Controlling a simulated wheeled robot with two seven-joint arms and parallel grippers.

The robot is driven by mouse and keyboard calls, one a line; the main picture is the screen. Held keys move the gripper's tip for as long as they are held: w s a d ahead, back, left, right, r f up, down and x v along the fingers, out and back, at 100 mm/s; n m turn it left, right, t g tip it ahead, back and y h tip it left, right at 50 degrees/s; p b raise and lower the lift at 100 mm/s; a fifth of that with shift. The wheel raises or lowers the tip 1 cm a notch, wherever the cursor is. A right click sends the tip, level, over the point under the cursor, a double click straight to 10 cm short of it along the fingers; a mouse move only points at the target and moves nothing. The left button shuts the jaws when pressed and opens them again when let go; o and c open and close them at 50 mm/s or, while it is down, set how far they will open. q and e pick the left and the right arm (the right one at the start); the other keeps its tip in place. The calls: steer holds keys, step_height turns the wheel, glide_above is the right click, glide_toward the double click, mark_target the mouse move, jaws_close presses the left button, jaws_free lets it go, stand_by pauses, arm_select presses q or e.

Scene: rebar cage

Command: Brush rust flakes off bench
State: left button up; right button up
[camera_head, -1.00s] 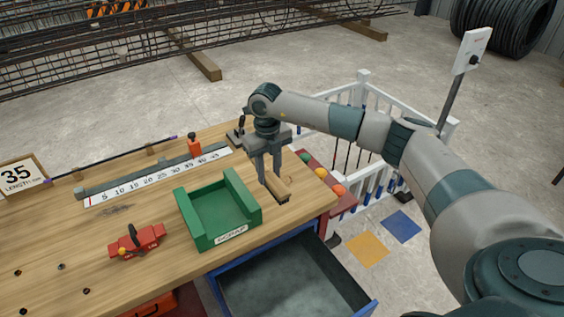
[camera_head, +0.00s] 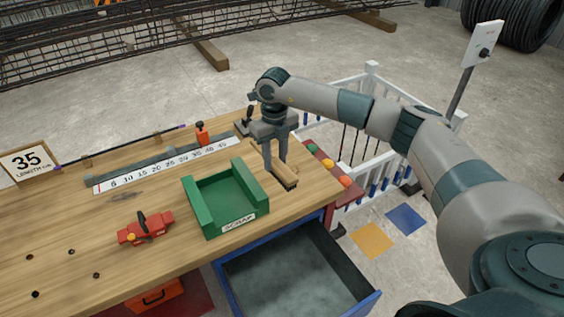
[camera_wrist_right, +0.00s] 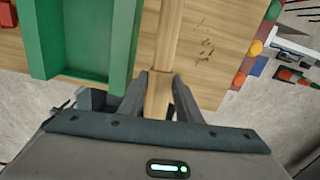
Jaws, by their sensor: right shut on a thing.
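My right gripper (camera_head: 275,166) is shut on a wooden-handled brush (camera_head: 285,177), held low over the right end of the wooden bench (camera_head: 165,215), just right of the green scrap tray. The brush handle (camera_wrist_right: 165,45) runs up between the fingers in the wrist view; I cannot tell whether the brush touches the bench. Small reddish-brown rust flakes (camera_wrist_right: 205,45) lie on the bench to the right of the brush in the wrist view. I cannot make them out in the head view. My left gripper is not in view.
The green scrap tray (camera_head: 203,222) stands close left of the brush. Coloured buttons (camera_head: 329,163) line the right edge. An open blue drawer (camera_head: 367,304) juts out below.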

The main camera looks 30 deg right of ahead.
steer(key=shift+s+a+r+n, duration=0.2)
steer(key=shift+a+n, duration=0.15)
steer(key=shift+n, duration=0.15)
steer(key=s+a+r+n, duration=0.2)
steer(key=s+a+n, duration=0.2)
steer(key=n, duration=0.7)
steer(key=s+a+r+n, duration=0.2)
steer(key=s+a+n, duration=0.2)
steer(key=s+n, duration=0.5)
steer(key=s+a+r+n+b, duration=0.1)
steer(key=s+a+n, duration=0.3)
steer(key=n, duration=1)
steer(key=s+r, duration=0.1)
steer(key=s, duration=0.2)
steer(key=shift+a, duration=0.1)
